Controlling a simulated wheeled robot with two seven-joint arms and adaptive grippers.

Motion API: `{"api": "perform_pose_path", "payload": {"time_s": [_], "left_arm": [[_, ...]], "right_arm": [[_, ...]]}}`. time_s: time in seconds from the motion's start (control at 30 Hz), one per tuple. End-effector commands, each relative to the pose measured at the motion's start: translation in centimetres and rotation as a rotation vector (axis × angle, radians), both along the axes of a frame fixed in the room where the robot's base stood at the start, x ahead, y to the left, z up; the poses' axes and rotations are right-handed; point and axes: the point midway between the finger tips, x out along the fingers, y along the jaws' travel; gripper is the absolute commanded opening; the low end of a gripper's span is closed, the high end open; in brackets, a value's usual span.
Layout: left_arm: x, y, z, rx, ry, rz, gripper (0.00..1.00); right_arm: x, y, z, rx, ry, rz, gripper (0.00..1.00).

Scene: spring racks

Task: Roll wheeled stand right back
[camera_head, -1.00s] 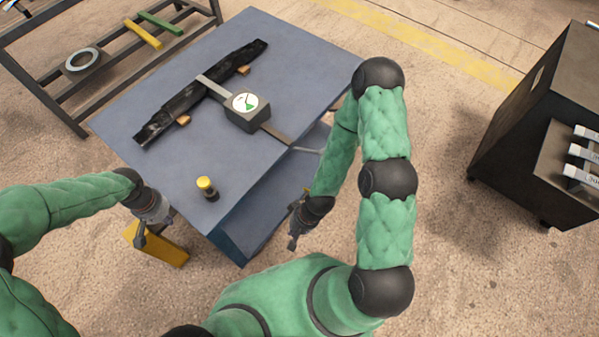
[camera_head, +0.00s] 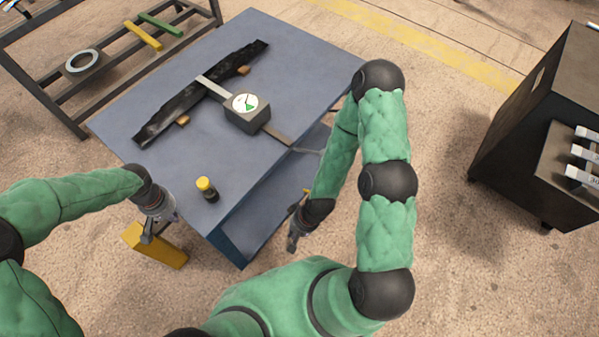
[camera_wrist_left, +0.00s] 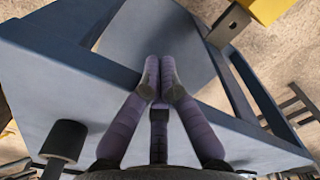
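A dark stand (camera_head: 540,110) with small casters under it stands on the floor at the right in the head view, clear of both grippers. A blue bench (camera_head: 270,50) stands in the middle; its wheels, if any, are hidden. My left gripper (camera_head: 148,237) is beside the bench's near left side, above a yellow block. In the left wrist view its two fingers (camera_wrist_left: 158,78) meet at the tips in front of blue bench parts (camera_wrist_left: 60,65), with nothing seen between them. My right gripper (camera_head: 293,243) hangs low by the bench's near right side; its fingers are too small to read.
The bench top carries a black spring bar (camera_head: 195,95), a dial gauge (camera_head: 245,110) and a yellow-capped knob (camera_head: 207,189). A yellow block (camera_head: 160,248) is under my left gripper. A rack (camera_head: 60,95) stands at the back left. Open floor lies between bench and dark stand.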

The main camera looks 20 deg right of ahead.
Motion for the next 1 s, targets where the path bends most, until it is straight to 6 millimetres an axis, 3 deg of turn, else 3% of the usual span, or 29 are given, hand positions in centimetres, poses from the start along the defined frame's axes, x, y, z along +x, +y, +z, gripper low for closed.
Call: {"api": "perform_pose_path", "payload": {"time_s": [1.0], "left_arm": [[3.4,-5.5,0.0,-0.006,-0.006,-0.004,0.0]], "right_arm": [[0.0,0.0,0.0,0.0,0.0,0.0,0.0]]}}
